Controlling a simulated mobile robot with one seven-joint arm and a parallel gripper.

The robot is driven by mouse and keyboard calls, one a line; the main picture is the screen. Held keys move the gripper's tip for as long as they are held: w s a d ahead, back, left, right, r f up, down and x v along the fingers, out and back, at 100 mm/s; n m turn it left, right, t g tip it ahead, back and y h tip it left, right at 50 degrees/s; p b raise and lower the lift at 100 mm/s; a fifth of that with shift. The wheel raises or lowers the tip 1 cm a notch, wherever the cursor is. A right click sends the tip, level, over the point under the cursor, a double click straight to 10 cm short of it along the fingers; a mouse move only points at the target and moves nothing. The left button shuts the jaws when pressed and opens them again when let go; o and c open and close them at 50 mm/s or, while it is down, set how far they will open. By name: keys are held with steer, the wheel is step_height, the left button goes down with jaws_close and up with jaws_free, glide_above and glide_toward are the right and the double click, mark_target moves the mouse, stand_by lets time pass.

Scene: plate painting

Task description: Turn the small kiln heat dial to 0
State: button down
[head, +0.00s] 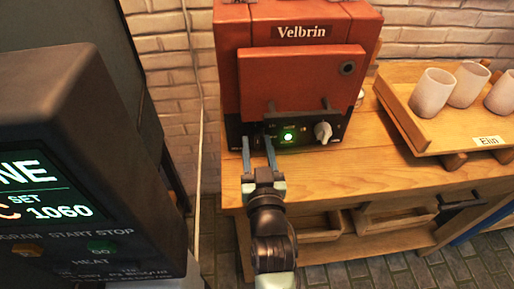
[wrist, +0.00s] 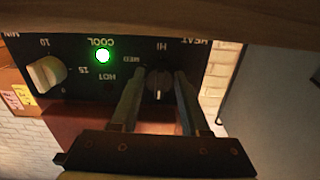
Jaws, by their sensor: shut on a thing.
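The small kiln (head: 300,75) is red-orange, marked "Velbrin", and stands on a wooden bench. Its black control panel (head: 300,130) runs along the bottom front. In the wrist view, which shows the panel upside down, the dark heat dial (wrist: 159,82) has "HI" and "MED" beside it and a pale mark on its face. My gripper (head: 258,150) reaches the left part of the panel. In the wrist view my gripper (wrist: 162,78) has a finger on each side of the heat dial, shut on it.
A pale timer knob (head: 322,131) sits right of a lit green lamp (head: 288,136) labelled "COOL". A wooden tray (head: 425,135) with white cups stands on the bench (head: 365,150) at right. A large dark controller (head: 80,150) showing 1060 fills the left foreground.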

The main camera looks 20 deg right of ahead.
steer(key=shift+n, duration=0.3)
steer(key=shift+c, duration=2)
jaws_free()
steer(key=v, duration=1.3)
